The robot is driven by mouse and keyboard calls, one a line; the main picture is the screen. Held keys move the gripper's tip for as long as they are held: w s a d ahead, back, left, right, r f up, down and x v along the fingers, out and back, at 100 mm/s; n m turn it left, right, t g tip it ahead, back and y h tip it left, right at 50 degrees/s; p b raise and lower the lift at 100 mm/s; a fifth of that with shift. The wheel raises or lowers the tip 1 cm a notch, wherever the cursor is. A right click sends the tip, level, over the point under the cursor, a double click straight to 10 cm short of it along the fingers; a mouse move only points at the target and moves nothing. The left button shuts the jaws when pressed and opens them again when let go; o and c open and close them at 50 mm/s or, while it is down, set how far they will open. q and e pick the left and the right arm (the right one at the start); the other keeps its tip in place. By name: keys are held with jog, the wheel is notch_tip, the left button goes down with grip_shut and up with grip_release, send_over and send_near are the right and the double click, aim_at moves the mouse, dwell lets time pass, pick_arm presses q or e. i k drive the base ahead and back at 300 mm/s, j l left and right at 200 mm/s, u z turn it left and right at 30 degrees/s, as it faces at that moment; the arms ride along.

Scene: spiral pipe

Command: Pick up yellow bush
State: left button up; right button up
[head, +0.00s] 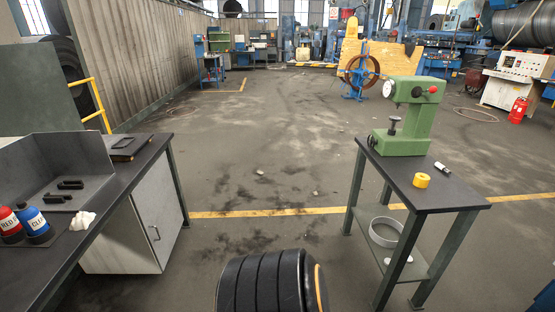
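The yellow bush (422,180) is a small, short ring-like piece. It stands on the dark top of the small table (455,198) at the right, in front of the green machine. Nothing touches it from above and it is fully visible. Neither of my grippers shows in the head view.
A green press-like machine (412,118) stands behind the bush, and a small black-and-white cylinder (441,168) lies to its right. A ring (384,232) lies on the lower shelf. A workbench (110,165) with red and blue bottles is at the left.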

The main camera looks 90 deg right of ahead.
aim_at(421, 180)
jog(key=z, duration=3.95)
jog(key=i+j, duration=0.15)
jog(key=i, duration=0.25)
jog(key=i+j, duration=0.2)
jog(key=i, duration=0.15)
jog(key=i+j, duration=0.15)
jog(key=i, duration=0.25)
